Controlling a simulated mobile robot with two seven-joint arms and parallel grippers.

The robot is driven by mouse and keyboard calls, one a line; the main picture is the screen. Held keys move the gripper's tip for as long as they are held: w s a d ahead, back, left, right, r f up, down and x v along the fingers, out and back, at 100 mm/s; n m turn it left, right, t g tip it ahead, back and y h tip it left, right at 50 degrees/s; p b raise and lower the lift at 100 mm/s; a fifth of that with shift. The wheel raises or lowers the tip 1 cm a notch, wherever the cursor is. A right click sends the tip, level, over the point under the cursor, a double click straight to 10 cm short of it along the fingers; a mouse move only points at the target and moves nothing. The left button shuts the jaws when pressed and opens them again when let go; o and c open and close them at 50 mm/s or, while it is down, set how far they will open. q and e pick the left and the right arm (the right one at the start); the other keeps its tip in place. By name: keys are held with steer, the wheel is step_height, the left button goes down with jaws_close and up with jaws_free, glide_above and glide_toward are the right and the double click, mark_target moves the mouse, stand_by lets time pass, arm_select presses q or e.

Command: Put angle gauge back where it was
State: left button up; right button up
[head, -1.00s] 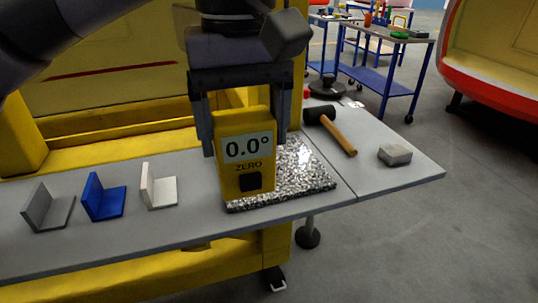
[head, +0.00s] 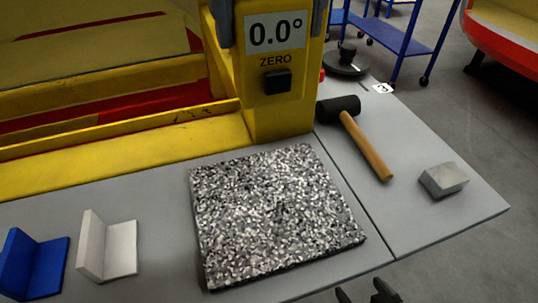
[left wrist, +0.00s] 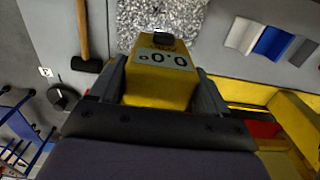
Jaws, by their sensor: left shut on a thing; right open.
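The yellow angle gauge (head: 275,100) is upright in the head view and its display reads 0.0°, with a dark ZERO button below. My left gripper (head: 273,25) is shut on its sides; the fingers partly show at the top edge. The left wrist view shows the gauge (left wrist: 160,80) between both fingers of the left gripper (left wrist: 158,90). In the head view, its lower end appears just behind the speckled granite plate (head: 270,215), which is bare. I cannot tell its exact height. Dark fingertips of my right gripper (head: 368,292) show at the bottom edge, open and empty.
A white angle block (head: 110,248) and a blue one (head: 35,262) stand left of the plate. A mallet (head: 362,140) and a grey block (head: 444,180) lie to the right. A round black object (head: 345,65) stands behind the mallet. Yellow framework (head: 120,140) borders the table's back.

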mark_target(269, 66)
arm_select(q)
step_height(269, 66, down, 6)
steer(key=shift+s+r+b, duration=0.1)
steer(key=shift+r+b, duration=0.1)
steer(key=shift+b, duration=0.7)
steer(key=shift+f, duration=7.15)
